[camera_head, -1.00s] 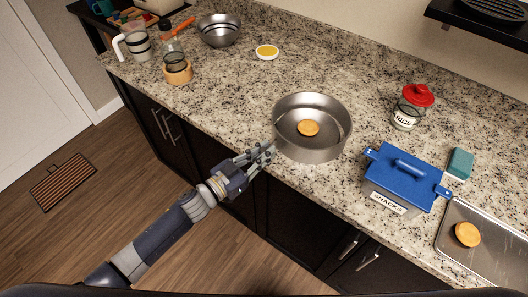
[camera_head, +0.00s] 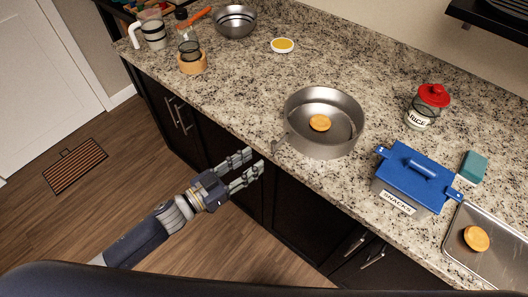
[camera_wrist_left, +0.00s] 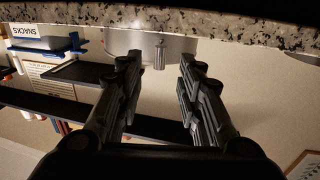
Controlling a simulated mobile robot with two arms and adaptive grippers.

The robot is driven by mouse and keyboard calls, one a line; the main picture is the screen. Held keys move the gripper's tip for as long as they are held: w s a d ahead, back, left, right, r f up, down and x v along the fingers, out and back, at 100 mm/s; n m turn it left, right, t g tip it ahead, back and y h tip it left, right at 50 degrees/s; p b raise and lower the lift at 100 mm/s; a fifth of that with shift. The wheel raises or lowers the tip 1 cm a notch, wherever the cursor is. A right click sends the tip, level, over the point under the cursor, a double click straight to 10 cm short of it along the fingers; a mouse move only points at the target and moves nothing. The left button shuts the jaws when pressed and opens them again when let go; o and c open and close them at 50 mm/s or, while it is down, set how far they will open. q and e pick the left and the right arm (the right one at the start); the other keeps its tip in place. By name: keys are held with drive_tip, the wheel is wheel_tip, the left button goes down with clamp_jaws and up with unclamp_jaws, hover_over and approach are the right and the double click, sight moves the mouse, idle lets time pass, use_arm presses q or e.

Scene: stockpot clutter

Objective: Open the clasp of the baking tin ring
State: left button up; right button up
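The baking tin ring (camera_head: 322,148) is a round silver metal wall standing near the counter's front edge, with a flat orange-brown disc (camera_head: 320,122) inside it. Its clasp (camera_head: 280,143) is a small metal piece at the left side of the wall. In the left wrist view the ring (camera_wrist_left: 185,45) is at the top, and the clasp (camera_wrist_left: 160,54) shows beyond and between my fingers. I cannot tell if the clasp is open. My left gripper (camera_head: 256,161) is open and empty, in front of the counter edge, apart from the ring. My right gripper is not in view.
A blue-lidded snacks box (camera_head: 412,176), a teal block (camera_head: 474,167), a metal tray (camera_head: 480,268) and a red-lidded rice jar (camera_head: 420,117) stand to the right. A steel bowl (camera_head: 236,22) and white-yellow dish (camera_head: 283,45) are farther back.

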use_arm(q)
drive_tip(key=shift+v, duration=1.5)
drive_tip(key=s+a+f+n+g+y+b, duration=0.1)
drive_tip(key=a+f+n+y, duration=0.2)
drive_tip(key=f, duration=0.7)
drive_tip(key=s+a+f+y, duration=0.2)
drive_tip(key=a+f+y, duration=0.3)
drive_tip(key=f, duration=0.5)
drive_tip(key=s+a+f+n+g+y+b, duration=0.1)
drive_tip(key=a+f+n+y, duration=0.1)
drive_tip(key=a+f, duration=0.5)
drive_tip(key=s+a+f+n+g+y, duration=0.15)
drive_tip(key=s+f+g, duration=0.25)
drive_tip(key=s+f, duration=1.1)
drive_tip(key=s+d+f+g+y, duration=0.1)
drive_tip(key=s+f, duration=0.3)
drive_tip(key=s, duration=0.5)
drive_tip(key=s+d+f+g+b, duration=0.1)
drive_tip(key=s+f+g, duration=0.3)
drive_tip(key=s, duration=0.5)
drive_tip(key=shift+s+d+f+y, duration=0.25)
drive_tip(key=shift+y, duration=0.1)
